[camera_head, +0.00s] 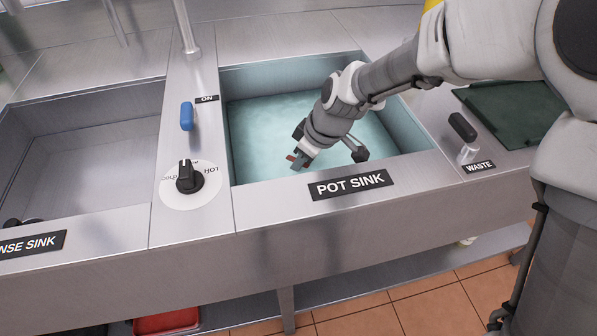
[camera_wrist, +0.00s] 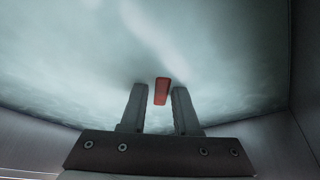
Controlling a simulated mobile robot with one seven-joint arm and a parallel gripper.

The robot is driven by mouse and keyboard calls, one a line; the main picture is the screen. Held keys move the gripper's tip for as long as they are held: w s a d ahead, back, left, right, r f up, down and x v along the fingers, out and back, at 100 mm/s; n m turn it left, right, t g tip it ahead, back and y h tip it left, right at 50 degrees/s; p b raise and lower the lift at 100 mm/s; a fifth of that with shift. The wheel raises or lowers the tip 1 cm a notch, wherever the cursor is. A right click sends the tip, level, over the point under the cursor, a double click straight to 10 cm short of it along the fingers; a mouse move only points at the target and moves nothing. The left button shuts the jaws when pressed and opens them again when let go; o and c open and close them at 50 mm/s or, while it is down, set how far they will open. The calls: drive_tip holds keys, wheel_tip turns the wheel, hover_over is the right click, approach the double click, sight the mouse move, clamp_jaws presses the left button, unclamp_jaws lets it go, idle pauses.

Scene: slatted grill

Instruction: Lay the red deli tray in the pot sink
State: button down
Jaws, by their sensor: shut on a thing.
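My gripper (camera_head: 303,156) reaches down into the pot sink (camera_head: 292,178), near its front wall. In the wrist view, my gripper (camera_wrist: 161,104) has its two fingers on either side of a narrow red piece, which I take as the red deli tray (camera_wrist: 161,91) seen nearly edge-on. A small bit of the red tray (camera_head: 292,157) also shows at the fingers in the head view; the rest is hidden. The gripper is shut on it. Pale blue-green water fills the sink floor behind it. I cannot tell whether the tray touches the water.
The rinse sink (camera_head: 95,150) lies to the left, past a blue lever (camera_head: 187,116) and a black temperature knob (camera_head: 185,178). A WASTE lever (camera_head: 463,128) and a dark green board (camera_head: 500,112) are at the right. A red container (camera_head: 165,321) sits below the counter.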

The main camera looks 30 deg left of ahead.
drive_tip(key=shift+f, duration=0.9)
drive_tip(key=shift+f, duration=0.1)
drive_tip(key=c, duration=0.7)
unclamp_jaws()
drive_tip(key=shift+o, duration=0.2)
drive_tip(key=shift+r, duration=0.2)
drive_tip(key=p+v, duration=0.2)
drive_tip(key=v, duration=0.5)
drive_tip(key=shift+s+d+r, duration=0.1)
drive_tip(key=shift+r, duration=0.05)
